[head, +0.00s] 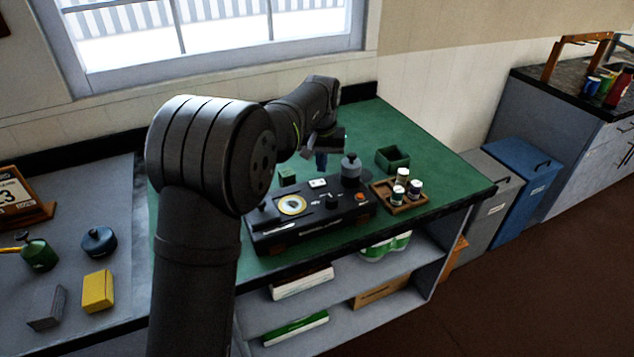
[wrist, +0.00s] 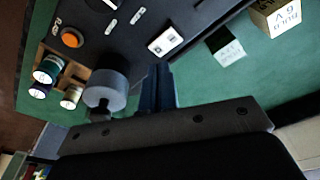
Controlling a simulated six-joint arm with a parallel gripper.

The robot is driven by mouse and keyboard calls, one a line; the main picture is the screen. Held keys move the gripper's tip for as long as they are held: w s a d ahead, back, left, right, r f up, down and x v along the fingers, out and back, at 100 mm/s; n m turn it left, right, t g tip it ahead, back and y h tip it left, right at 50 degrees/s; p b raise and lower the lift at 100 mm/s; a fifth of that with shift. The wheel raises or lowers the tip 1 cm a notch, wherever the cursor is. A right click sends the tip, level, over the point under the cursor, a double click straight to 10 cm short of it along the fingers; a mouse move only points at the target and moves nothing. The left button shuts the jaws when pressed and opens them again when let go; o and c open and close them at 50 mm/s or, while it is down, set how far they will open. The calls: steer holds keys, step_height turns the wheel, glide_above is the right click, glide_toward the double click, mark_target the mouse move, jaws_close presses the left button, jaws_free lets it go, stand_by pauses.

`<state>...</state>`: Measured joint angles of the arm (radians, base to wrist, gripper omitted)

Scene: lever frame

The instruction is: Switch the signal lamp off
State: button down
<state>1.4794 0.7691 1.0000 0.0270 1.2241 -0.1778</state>
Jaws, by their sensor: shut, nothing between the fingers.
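A black control box (head: 300,235) stands on the green bench top. At its right end is an orange round button or lamp (head: 360,197), also in the wrist view (wrist: 72,38); I cannot tell whether it is lit. A white plate (head: 318,183) with small dark marks sits near the box's back edge, also in the wrist view (wrist: 165,41). A grey stepped cylinder (head: 351,170) stands at the back right, also in the wrist view (wrist: 107,88). My gripper (head: 321,162) is shut and empty, its blue fingers (wrist: 158,72) between the cylinder and the plate, apparently above the bench.
A wooden tray (head: 404,204) with small jars stands right of the box. A green open bin (head: 392,159) is behind it. A green block (head: 287,176) stands behind the box. A round dial (head: 292,205) and a dark knob (head: 332,201) are on the box. The bench's back right is clear.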

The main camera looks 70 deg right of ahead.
mark_target(322, 180)
step_height(322, 180, up, 4)
steer(key=shift+f, duration=0.15)
stand_by(0.3)
step_height(322, 180, down, 7)
stand_by(0.7)
steer(key=shift+r, duration=0.2)
steer(key=shift+r, duration=3.85)
steer(key=w+a+n, duration=0.1)
steer(key=w+a, duration=0.5)
steer(key=w, duration=0.3)
steer(key=w+a+r+n+g+h, duration=0.1)
steer(key=w+a+n, duration=0.1)
steer(key=w+a, duration=0.5)
steer(key=shift+w+r+n, duration=0.3)
steer(key=shift+w, duration=0.55)
